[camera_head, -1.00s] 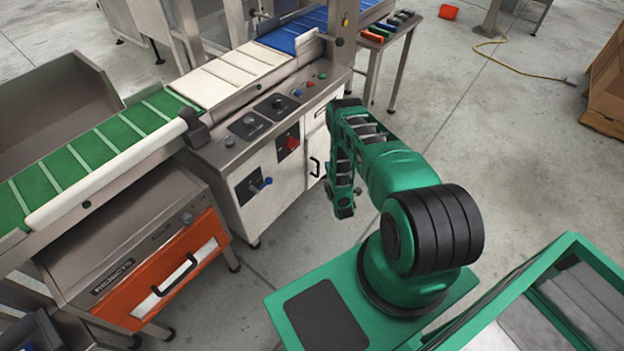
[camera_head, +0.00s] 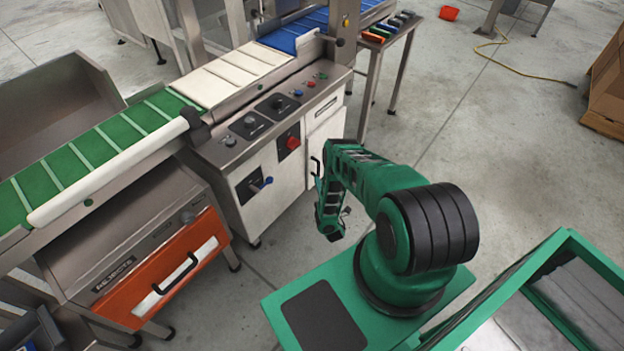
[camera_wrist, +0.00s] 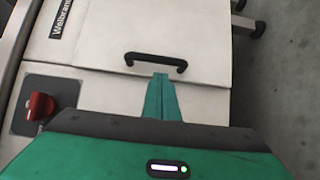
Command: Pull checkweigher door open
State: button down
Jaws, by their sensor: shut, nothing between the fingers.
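The checkweigher (camera_head: 275,160) stands left of my arm, with a white front. Its white door (camera_wrist: 190,35) carries a black bar handle (camera_wrist: 155,62) and looks flush with the front. The handle also shows in the head view (camera_head: 316,167), partly behind my arm. My gripper (camera_wrist: 161,76) is shut and empty, with its green fingertips just below the handle, right of its middle. I cannot tell whether they touch it. In the head view my arm hides the fingers and part of the door.
A red switch (camera_wrist: 40,106) sits on a grey plate beside the door. Left of the checkweigher is a rejects unit with an orange door (camera_head: 160,275) under a green conveyor (camera_head: 90,155). A side table (camera_head: 385,45) holds coloured blocks. The floor right of the machines is mostly clear.

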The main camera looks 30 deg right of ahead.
jog(key=shift+x, duration=2.3)
